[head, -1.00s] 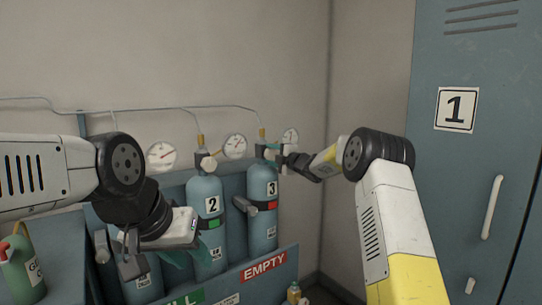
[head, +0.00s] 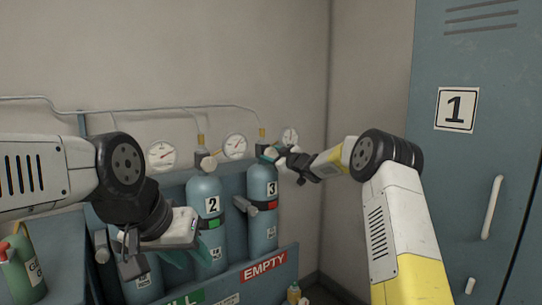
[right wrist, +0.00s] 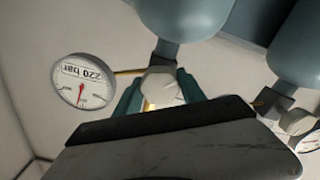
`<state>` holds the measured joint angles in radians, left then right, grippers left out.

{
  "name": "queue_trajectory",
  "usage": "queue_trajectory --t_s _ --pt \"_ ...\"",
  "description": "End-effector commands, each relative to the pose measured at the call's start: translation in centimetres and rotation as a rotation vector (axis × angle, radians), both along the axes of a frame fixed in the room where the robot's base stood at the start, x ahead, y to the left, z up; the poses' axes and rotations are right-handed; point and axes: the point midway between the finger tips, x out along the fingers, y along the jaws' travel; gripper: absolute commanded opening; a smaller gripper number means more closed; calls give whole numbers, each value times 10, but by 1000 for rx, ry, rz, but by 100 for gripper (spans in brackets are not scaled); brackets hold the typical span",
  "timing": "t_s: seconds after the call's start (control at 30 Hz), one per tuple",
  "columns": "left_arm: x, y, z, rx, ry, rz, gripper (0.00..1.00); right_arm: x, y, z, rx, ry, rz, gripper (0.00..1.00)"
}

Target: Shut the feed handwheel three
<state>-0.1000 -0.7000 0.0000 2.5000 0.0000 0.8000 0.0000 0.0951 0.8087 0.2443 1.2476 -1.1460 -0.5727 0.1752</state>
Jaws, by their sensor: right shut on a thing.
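Gas cylinder three (head: 262,185) is blue-grey, labelled 3, and stands upright in the rack, rightmost of the cylinders. Its feed handwheel (right wrist: 160,85) is a pale knob at the valve, seen in the right wrist view. My right gripper (head: 272,153) reaches in from the right at that valve. In the right wrist view its teal fingers (right wrist: 158,92) lie on both sides of the handwheel and are shut on it. My left gripper (head: 188,256) hangs in front of cylinder two (head: 205,190), low at the left; its finger opening is unclear.
Gauges (head: 235,146) and a thin pipe run along the wall behind the cylinders. The gauge in the right wrist view (right wrist: 83,81) reads 220 bar on its label. A blue locker (head: 455,190) marked 1 stands right. A green can (head: 22,270) is at far left.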

Motion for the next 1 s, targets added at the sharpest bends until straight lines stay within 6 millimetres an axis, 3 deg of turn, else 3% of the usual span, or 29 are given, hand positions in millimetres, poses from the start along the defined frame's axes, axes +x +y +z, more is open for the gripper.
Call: queue_trajectory --t_s 1.0 --pt "0 0 0 0 0 0 36 0 -1 -4 780 572 -4 7"
